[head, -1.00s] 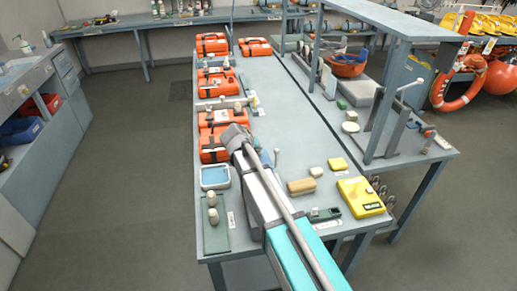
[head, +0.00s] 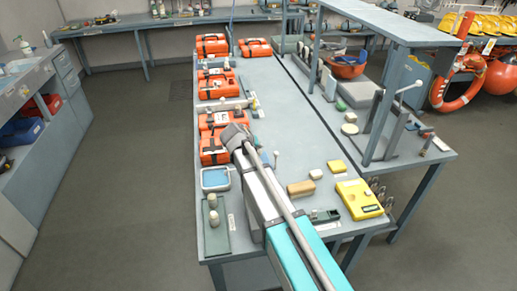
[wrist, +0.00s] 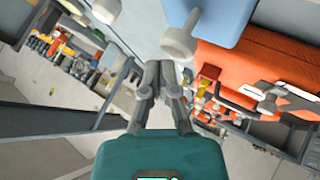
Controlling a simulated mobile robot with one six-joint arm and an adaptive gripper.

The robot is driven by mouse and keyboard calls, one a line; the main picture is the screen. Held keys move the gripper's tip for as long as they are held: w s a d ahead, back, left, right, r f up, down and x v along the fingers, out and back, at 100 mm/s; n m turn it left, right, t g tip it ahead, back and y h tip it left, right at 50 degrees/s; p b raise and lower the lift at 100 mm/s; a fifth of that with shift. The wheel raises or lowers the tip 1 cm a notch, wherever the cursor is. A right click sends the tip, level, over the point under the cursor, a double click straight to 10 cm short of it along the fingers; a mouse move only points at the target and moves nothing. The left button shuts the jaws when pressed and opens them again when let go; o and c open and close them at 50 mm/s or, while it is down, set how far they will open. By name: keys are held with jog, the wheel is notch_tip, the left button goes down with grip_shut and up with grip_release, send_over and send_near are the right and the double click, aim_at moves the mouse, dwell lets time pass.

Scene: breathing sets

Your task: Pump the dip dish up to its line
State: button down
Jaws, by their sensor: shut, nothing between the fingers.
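A shallow dish with a pale rim and blue inside (head: 215,179), which looks like the dip dish, sits at the near left of the bench. I cannot make out its line or level. A small upright post with a pale knob (head: 277,158) stands right of my arm; I cannot tell whether it is the pump. In the wrist view my gripper (wrist: 160,70) is shut and empty. A pale knob (wrist: 180,42) shows just beyond the fingertips, apart from them, beside a blue surface (wrist: 212,14). In the head view my arm hides the fingers.
Orange packs (head: 215,148) line the bench's left edge. A green board with two pale knobs (head: 213,212) lies at the near left. A tan block (head: 300,188) and a yellow device (head: 359,199) lie right of my arm. The bench's middle (head: 265,95) is clear.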

aim_at(258, 151)
jog(key=shift+r, duration=0.35)
jog(key=shift+r+p, duration=2.55)
jog(key=shift+p, duration=0.15)
jog(key=s+d+f+m+g+y, duration=0.1)
jog(key=s+d+f+g+y, duration=0.1)
jog(key=s+d, duration=0.9)
jog(key=s+d+f+m+g+y, duration=0.1)
jog(key=s+d+g, duration=0.4)
jog(key=s+d, duration=0.7)
notch_tip(258, 151, down, 3)
jog(key=shift+s+d+r+m+g+y, duration=0.1)
jog(key=shift+s+d+m+g+y, duration=0.25)
jog(key=shift+s+y, duration=0.75)
jog(key=shift+a, duration=0.2)
